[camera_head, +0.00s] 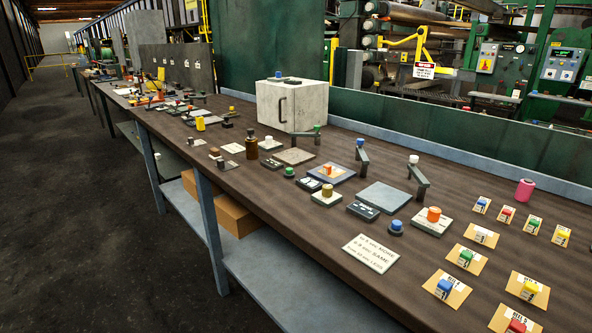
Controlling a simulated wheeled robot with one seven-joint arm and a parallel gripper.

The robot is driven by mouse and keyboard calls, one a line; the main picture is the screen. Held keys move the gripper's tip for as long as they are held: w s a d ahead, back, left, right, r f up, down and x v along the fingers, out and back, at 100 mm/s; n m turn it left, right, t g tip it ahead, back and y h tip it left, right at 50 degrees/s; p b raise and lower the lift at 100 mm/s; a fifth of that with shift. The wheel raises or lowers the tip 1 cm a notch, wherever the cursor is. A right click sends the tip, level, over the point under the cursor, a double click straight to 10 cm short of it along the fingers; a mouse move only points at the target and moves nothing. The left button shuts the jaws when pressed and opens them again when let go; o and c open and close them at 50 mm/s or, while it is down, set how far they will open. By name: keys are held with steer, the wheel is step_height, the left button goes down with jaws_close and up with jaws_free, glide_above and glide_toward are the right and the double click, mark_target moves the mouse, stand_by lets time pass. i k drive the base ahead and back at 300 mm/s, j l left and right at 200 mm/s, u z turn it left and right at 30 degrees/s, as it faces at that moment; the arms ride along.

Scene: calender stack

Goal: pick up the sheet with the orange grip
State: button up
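Two flat pieces with orange tops are on the long brown workbench (300,225). One is a pale grey-green square sheet (422,224) with a round orange grip (434,214) standing on it, right of the middle. The other is a blue-edged sheet (345,176) with a small orange block (328,170) on it, farther back and left. I cannot tell whether that block is a grip. Both sheets lie flat and apart from each other. My gripper is not in view.
A bare grey plate (383,197) with posts and arms beside it lies between them. A printed card (370,252) lies near the front edge. Several tan cards with coloured blocks fill the right end. A pale box (291,106) with a handle stands behind. Dark floor (80,200) is clear at left.

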mark_target(332, 172)
steer(key=i+j, duration=0.25)
steer(key=j, duration=0.15)
steer(key=i+j+z, duration=0.1)
steer(key=i+j, duration=0.45)
steer(key=j, duration=0.25)
steer(key=j+z, duration=0.1)
steer(key=z, duration=0.25)
steer(key=i+j+z, duration=0.1)
steer(key=z, duration=0.3)
steer(key=j+z, duration=0.35)
steer(key=j, duration=0.5)
steer(key=k+j+z, duration=0.1)
steer(key=j+z, duration=0.25)
steer(key=j, duration=0.5)
steer(key=k+j, duration=0.1)
steer(key=j, duration=0.9)
steer(key=k+j+z, duration=0.1)
steer(key=j, duration=0.45)
steer(key=k+j, duration=0.15)
steer(key=j, duration=0.35)
steer(key=k+j, duration=0.1)
steer(key=j, duration=0.4)
steer(key=i+j, duration=0.25)
steer(key=i, duration=0.75)
